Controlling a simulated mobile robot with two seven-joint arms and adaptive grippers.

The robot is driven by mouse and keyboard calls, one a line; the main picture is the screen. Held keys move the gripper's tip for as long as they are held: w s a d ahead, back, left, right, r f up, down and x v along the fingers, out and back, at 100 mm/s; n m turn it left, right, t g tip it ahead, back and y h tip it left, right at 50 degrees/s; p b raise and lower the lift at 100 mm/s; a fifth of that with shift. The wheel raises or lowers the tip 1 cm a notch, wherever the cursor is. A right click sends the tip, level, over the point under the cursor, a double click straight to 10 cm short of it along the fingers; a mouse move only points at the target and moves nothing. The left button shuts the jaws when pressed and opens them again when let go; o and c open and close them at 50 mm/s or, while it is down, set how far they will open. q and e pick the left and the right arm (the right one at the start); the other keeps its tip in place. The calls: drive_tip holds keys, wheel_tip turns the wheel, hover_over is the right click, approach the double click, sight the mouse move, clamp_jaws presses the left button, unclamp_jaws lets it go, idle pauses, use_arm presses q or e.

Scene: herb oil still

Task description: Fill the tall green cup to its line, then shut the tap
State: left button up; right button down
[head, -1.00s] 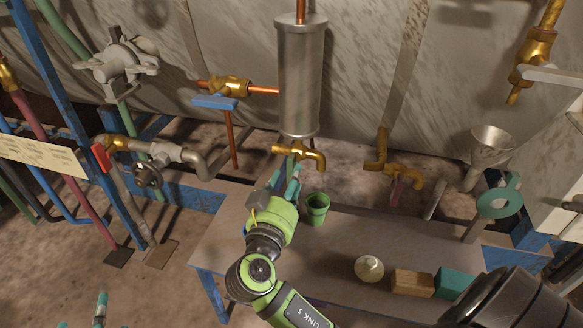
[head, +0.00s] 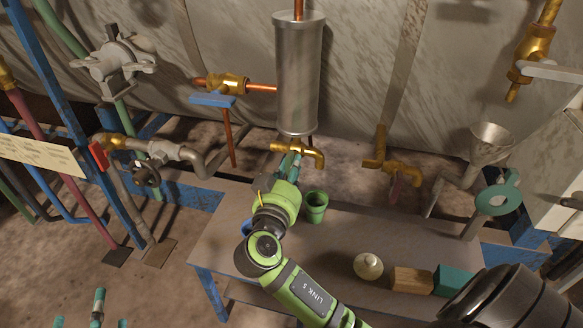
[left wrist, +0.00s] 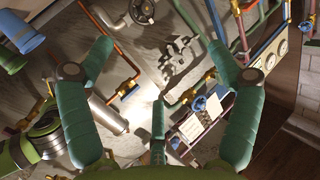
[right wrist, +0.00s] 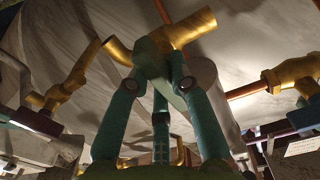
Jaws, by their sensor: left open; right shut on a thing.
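The green cup (head: 315,208) stands upright on the bench, below the brass tap (head: 305,151) under the steel cylinder. Its line and any liquid inside cannot be made out, and I see no stream from the spout. My right gripper (head: 290,162) is at this tap, left of and behind the cup. In the right wrist view its fingers (right wrist: 155,78) are shut on the tap handle (right wrist: 150,58), just below the brass tap body (right wrist: 172,36); the fingers partly hide the handle. My left gripper (head: 90,314) is open and empty at the bottom left, away from the bench; its spread fingers show in the left wrist view (left wrist: 160,62).
A blue cup (head: 246,228) is partly hidden behind my right arm. A pale round-bodied item (head: 368,266), a wooden block (head: 411,280) and a teal block (head: 453,281) stand at the bench's right. A second brass tap (head: 402,170) and a funnel (head: 490,143) are behind.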

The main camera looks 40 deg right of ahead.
drive_tip(key=n+p, duration=0.2)
drive_tip(key=n, duration=0.1)
drive_tip(key=shift+r, duration=0.2)
drive_tip(key=n+p, duration=0.2)
drive_tip(key=shift+n, duration=0.4)
drive_tip(key=shift+n+p, duration=0.5)
drive_tip(key=shift+n, duration=0.3)
use_arm(q)
drive_tip(key=s+a+f+n+g+y, duration=0.1)
drive_tip(key=s+a+f+g, duration=0.3)
drive_tip(key=f, duration=0.6)
drive_tip(key=s+a+f+g+y, duration=0.3)
drive_tip(key=s+f+g, duration=0.6)
drive_tip(key=f, duration=0.1)
drive_tip(key=shift+s+a+f+n+p, duration=0.2)
drive_tip(key=shift+a+f+n+p, duration=0.2)
use_arm(e)
drive_tip(key=shift+n, duration=0.7)
drive_tip(key=c, duration=1.1)
unclamp_jaws()
